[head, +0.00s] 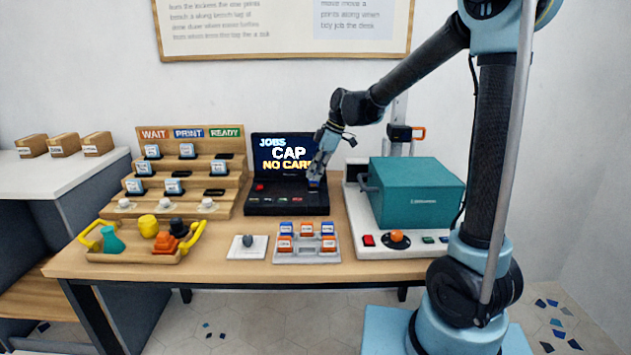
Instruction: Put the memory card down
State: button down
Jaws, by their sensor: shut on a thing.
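My gripper (315,177) hangs over the right side of the black console (287,203), fingers pointing down. It is shut on a memory card, which is mostly hidden at the fingertips; only a small bluish patch shows there. I cannot tell whether the card touches the console. The console's screen (286,155) reads "JOBS CAP NO CARD". A stepped wooden rack (192,132) at the left is labelled WAIT, PRINT and READY and holds several white-and-blue cards in dark holders, with some dark holders empty.
A grey tray (306,259) of blue and orange blocks and a white pad (247,254) with a dark knob lie in front. A wooden tray (135,256) with yellow handles is at the left. A teal machine (417,192) stands right of my gripper. Bare tabletop (225,235) shows between.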

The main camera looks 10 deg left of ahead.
aim_at(315, 186)
jog(key=shift+f, duration=1.45)
jog(key=c, duration=1.7)
grip_release()
jog(key=shift+f, duration=0.1)
jog(key=shift+o, duration=0.2)
jog(key=v, duration=1.2)
